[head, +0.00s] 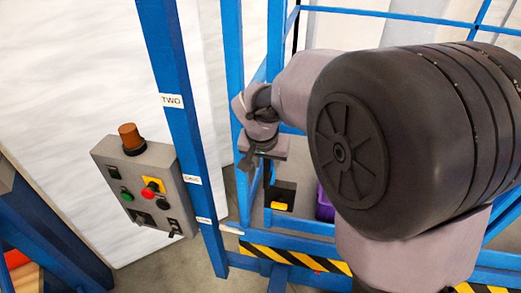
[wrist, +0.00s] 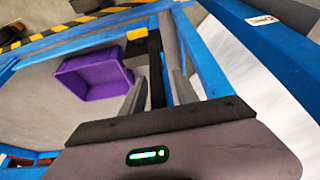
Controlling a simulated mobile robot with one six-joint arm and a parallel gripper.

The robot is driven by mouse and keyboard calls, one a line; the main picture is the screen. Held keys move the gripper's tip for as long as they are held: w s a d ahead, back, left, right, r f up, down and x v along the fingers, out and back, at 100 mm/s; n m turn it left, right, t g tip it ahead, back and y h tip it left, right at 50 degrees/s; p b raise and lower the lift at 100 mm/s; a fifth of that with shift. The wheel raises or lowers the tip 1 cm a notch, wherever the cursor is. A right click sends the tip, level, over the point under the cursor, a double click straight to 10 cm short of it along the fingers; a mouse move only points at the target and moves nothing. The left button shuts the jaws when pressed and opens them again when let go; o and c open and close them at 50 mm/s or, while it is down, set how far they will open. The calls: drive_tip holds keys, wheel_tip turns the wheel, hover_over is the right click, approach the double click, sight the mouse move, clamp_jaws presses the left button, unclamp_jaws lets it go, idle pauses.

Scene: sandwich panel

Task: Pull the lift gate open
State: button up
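The lift gate (head: 272,242) is a blue tubular frame with a yellow-and-black striped strip low down. A black latch box with a yellow part (head: 279,206) sits on the cage by the gate's left side. The yellow part also shows in the wrist view (wrist: 137,34). My gripper (head: 258,170) is above and left of the latch box in the head view, partly hidden by my wrist. In the wrist view its fingers (wrist: 160,77) are apart, with an upright blue bar (wrist: 167,70) showing between them. I cannot tell whether they touch it.
A blue post (head: 177,110) with labels stands left of my gripper. A grey control box (head: 147,190) with an orange beacon and coloured buttons is fixed beside it. A purple bin (wrist: 92,75) sits on the floor inside the cage. My arm covers the head view's right side.

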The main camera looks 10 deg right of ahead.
drive_tip(key=shift+d, duration=0.1)
clamp_jaws()
idle(1.3)
